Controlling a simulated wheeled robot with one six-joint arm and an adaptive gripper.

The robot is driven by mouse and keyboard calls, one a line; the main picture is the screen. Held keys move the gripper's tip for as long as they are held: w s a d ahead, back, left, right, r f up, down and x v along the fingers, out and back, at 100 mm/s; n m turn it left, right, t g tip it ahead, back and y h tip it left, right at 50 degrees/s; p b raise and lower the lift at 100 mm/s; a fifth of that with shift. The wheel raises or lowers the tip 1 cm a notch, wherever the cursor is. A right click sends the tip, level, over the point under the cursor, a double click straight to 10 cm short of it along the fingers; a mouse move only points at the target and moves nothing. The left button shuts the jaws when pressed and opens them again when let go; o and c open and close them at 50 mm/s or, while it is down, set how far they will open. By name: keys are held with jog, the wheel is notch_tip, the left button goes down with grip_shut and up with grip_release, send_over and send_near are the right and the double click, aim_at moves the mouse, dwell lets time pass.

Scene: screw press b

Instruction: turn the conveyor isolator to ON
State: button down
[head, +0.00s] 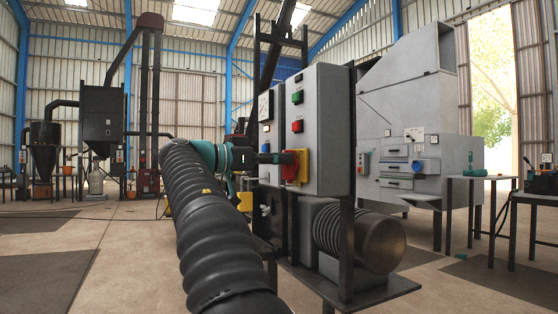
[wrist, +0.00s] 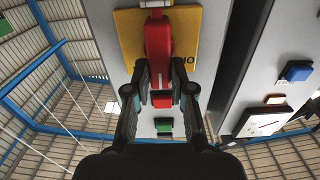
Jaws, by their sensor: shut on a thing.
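The isolator is a red rotary handle (wrist: 158,35) on a yellow plate (wrist: 129,30), on the front of a grey control cabinet (head: 326,125). In the head view the yellow plate (head: 303,163) shows at the cabinet's lower front, with the red handle (head: 289,171) before it. My gripper (wrist: 158,88) is shut on the red handle, one finger on each side of it. In the wrist view, which looks upside down, the handle runs up and down the picture. Lettering that seems to be ON lies right of it, partly hidden by a finger.
A green button (head: 298,97) and a red button (head: 297,126) sit above the isolator. A narrower panel with a meter (head: 265,106) and a blue button (wrist: 297,72) stands beside it. A motor (head: 375,243) lies below the cabinet. Open floor lies left of my arm.

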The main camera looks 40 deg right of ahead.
jog(key=c, duration=1)
grip_release()
jog(key=shift+a, duration=0.1)
jog(key=v, duration=1.1)
jog(key=shift+w+a, duration=0.2)
jog(key=shift+a, duration=0.2)
